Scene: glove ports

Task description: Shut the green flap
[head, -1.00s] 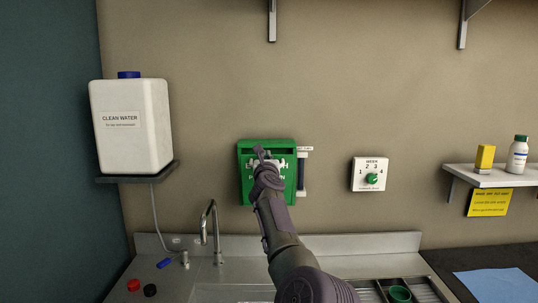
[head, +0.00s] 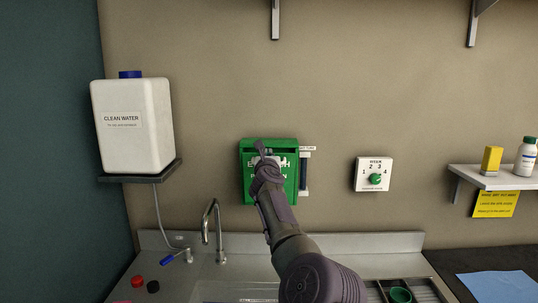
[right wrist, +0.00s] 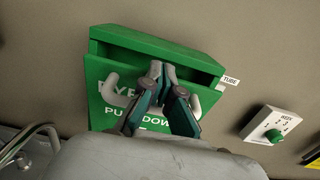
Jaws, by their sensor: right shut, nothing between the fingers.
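The green flap (right wrist: 100,95) is the front of a green wall box (head: 270,142). It has white lettering, partly hidden, with "PULL DOWN" readable, and a pale U-shaped handle (right wrist: 113,84). In the right wrist view a dark gap shows between the box's top and the flap's upper edge, so the flap looks a little open. My right gripper (head: 262,149) is shut and empty in front of the flap's upper part. In the right wrist view its fingertips (right wrist: 160,70) are near the upper edge, between the handle's ends; contact is unclear. My left gripper is out of view.
A labelled tube (head: 303,172) hangs beside the box. A white dial panel (head: 374,174) is to its right. A tap (head: 211,228) rises from the sink below. A clean-water tank (head: 133,125) stands on a shelf at left.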

